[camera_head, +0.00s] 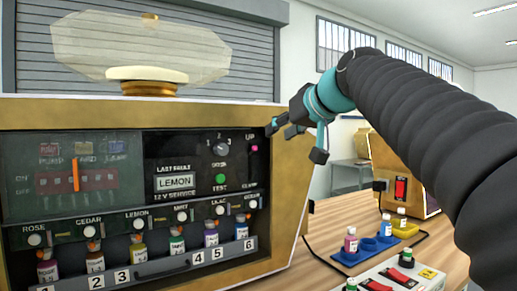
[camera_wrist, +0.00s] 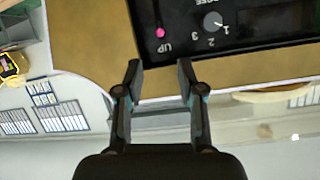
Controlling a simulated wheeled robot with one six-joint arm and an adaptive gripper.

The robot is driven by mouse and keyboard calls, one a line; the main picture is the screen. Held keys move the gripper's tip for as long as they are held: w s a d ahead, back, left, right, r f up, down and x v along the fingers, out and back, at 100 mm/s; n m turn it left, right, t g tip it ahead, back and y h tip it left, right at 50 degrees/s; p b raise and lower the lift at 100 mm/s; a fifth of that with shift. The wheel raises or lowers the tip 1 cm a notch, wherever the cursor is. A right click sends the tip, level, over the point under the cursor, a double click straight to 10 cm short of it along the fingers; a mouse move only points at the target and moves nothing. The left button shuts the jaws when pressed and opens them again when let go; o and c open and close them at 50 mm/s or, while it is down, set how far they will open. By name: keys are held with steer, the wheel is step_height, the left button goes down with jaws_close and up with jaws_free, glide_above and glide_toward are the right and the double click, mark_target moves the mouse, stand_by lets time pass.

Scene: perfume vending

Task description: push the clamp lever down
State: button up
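The clamp lever shows as a pink knob (camera_head: 255,148) at the right side of the black control panel (camera_head: 160,145), just under the UP mark and above the CLAMP label. In the wrist view the pink knob (camera_wrist: 160,32) appears upside down, on a dark slot beside the UP mark. My gripper (camera_head: 295,141) is at the right edge of the machine, to the right of the knob. In the wrist view my gripper (camera_wrist: 160,70) is open and empty, its fingers apart and in line with the knob. I see no contact with the knob.
A numbered dial (camera_head: 221,148) and a green TEST button (camera_head: 220,179) lie left of the lever. Several bottles stand in a numbered rack (camera_head: 150,268) below. A blue tray (camera_head: 350,257) with small bottles is on the wooden table at right. A glass dome (camera_head: 140,48) tops the machine.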

mark_target(256, 148)
steer(key=p+x, duration=0.1)
steer(key=x, duration=1.1)
steer(key=shift+w+f, duration=0.15)
steer(key=shift+f, duration=0.05)
jaws_close()
